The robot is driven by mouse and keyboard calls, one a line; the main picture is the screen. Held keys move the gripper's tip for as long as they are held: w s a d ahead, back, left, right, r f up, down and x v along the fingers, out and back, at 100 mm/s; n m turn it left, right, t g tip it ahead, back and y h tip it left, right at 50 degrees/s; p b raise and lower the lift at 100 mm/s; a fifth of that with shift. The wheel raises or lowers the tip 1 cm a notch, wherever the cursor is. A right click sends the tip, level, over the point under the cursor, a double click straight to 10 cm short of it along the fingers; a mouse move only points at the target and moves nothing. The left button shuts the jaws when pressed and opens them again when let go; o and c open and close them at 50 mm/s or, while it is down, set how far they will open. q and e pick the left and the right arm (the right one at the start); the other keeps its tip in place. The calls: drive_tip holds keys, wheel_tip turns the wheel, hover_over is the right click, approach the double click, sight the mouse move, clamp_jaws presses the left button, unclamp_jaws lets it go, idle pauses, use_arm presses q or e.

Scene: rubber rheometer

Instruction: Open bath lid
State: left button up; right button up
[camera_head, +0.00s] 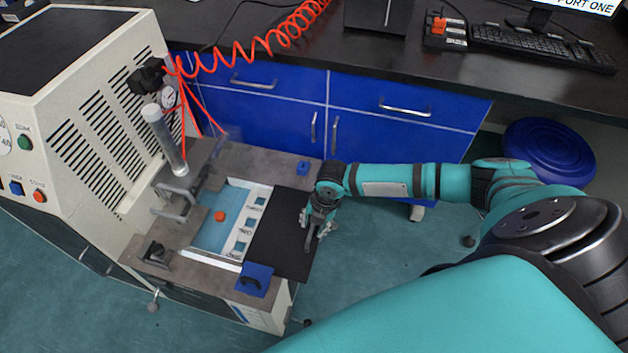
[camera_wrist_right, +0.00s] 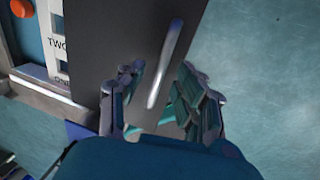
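The bath lid (camera_head: 275,235) is a flat dark panel over the right side of the bath (camera_head: 212,250). The left side of the bath shows uncovered, with a blue surface, an orange knob (camera_head: 219,216) and a white strip of labelled slots. The lid also shows in the right wrist view (camera_wrist_right: 125,50), with a pale bar handle (camera_wrist_right: 165,62) on it. My right gripper (camera_head: 318,222) is at the lid's right edge, by the handle. In the wrist view its fingers (camera_wrist_right: 160,88) are spread on either side of the handle, with gaps visible. My left gripper is not in view.
The large white machine (camera_head: 90,130) stands at left, with a metal cylinder (camera_head: 165,140) and a coiled red hose (camera_head: 270,42). Blue cabinets (camera_head: 270,105) under a black bench stand behind. A blue stool (camera_head: 553,152) is at right.

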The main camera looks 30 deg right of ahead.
wheel_tip(320, 180, up, 12)
drive_tip(key=s+d, duration=0.1)
drive_tip(key=shift+s+d+f, duration=0.2)
drive_tip(key=shift+s+d, duration=0.1)
idle(0.3)
